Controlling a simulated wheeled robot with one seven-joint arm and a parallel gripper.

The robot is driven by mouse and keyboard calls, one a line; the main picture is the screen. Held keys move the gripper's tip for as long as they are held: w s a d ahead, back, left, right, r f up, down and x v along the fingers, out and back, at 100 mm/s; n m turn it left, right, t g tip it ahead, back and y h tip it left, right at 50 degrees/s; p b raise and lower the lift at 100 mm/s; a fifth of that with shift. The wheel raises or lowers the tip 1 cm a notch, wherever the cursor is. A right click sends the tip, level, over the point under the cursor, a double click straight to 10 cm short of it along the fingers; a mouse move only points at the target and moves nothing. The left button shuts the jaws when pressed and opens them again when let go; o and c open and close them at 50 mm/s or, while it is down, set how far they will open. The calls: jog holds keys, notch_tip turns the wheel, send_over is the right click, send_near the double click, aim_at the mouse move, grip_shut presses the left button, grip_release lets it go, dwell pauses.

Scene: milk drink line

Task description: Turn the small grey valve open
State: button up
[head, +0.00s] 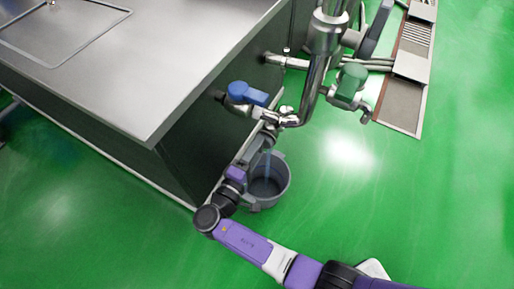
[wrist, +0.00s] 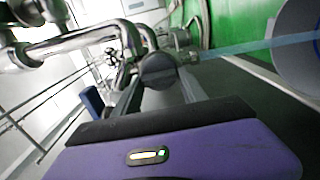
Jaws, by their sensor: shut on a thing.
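The small grey valve has a dark grey round knob (wrist: 158,71) that sits between my two finger tips in the wrist view. My gripper (wrist: 158,88) is shut on this knob. In the head view my gripper (head: 252,150) reaches up to the low end of the pipework beside the dark cabinet, and it mostly hides the valve there. A pale blue stream of liquid (head: 266,163) runs down from the outlet into a grey bucket (head: 285,188) on the floor. The stream also shows in the wrist view (wrist: 255,47).
A blue-handled valve (head: 247,94) and a green valve (head: 350,82) sit on the pipes above. A steel-topped cabinet (head: 100,70) stands on the left. A floor drain (head: 405,85) lies at the right. The green floor in front is clear.

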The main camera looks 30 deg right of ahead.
jog(key=o, duration=1.3)
jog(key=v, duration=0.7)
jog(key=shift+s+a+p, duration=0.25)
jog(key=shift+a+p, duration=0.05)
jog(key=shift+p, duration=0.05)
jog(key=shift+w+f, duration=0.1)
